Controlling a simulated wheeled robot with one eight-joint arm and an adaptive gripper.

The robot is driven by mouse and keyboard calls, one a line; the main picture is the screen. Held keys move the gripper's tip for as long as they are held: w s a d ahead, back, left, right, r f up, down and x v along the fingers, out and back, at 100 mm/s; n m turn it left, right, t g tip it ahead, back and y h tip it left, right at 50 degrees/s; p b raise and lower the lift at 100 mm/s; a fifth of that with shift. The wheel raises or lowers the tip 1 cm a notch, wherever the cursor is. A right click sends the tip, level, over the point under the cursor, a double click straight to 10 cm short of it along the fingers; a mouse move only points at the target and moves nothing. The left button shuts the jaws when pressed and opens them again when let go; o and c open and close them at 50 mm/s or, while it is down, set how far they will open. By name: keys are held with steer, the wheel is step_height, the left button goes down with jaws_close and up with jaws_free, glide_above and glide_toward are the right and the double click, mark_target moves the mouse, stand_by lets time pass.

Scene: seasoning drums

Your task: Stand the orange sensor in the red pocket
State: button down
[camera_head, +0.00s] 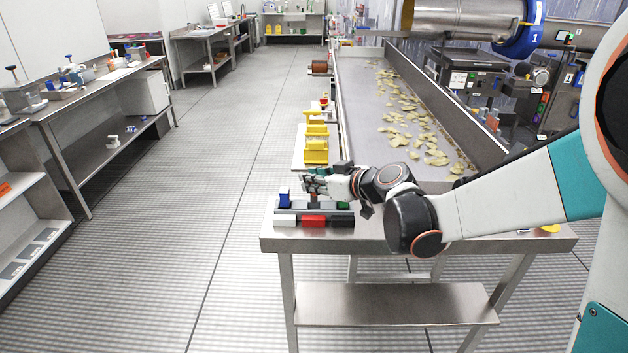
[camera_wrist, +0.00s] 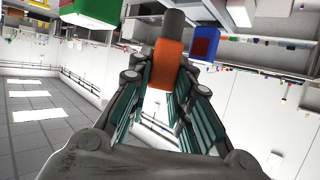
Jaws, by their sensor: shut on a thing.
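My gripper (camera_head: 316,184) is above the left end of the near metal table, over a low rack of pockets. In the wrist view my gripper (camera_wrist: 165,85) is shut on the orange sensor (camera_wrist: 166,66), an orange body with a grey cylindrical end (camera_wrist: 173,23). The red pocket (camera_head: 313,221) is in the middle of the rack's front, between a white pocket (camera_head: 285,221) and a dark one (camera_head: 341,221). I cannot tell whether the sensor touches the rack.
A blue piece (camera_head: 284,198) stands at the rack's left and a green piece (camera_head: 342,205) at its right. Yellow fixtures (camera_head: 316,145) stand behind, beside the conveyor (camera_head: 400,120) with chips on it. The floor to the left is open.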

steer(key=shift+f+b, duration=1.4)
steer(key=shift+f, duration=0.35)
stand_by(0.5)
steer(key=c, duration=1.4)
jaws_free()
step_height(320, 180, up, 10)
steer(key=s+d+f+m+g+h, duration=0.1)
steer(key=s+d+f+m+h, duration=0.2)
steer(key=s+d, duration=0.3)
steer(key=s+d+f+m+g+h, duration=0.1)
steer(key=s+d, duration=0.6)
steer(key=s, duration=0.7)
steer(key=s+d+f+m+g+h, duration=0.1)
steer(key=s+d+f+m+h, duration=0.3)
steer(key=s, duration=0.7)
steer(key=shift+d+f+m+h, duration=0.3)
steer(key=shift+d+f+h, duration=0.35)
steer(key=shift+d, duration=0.55)
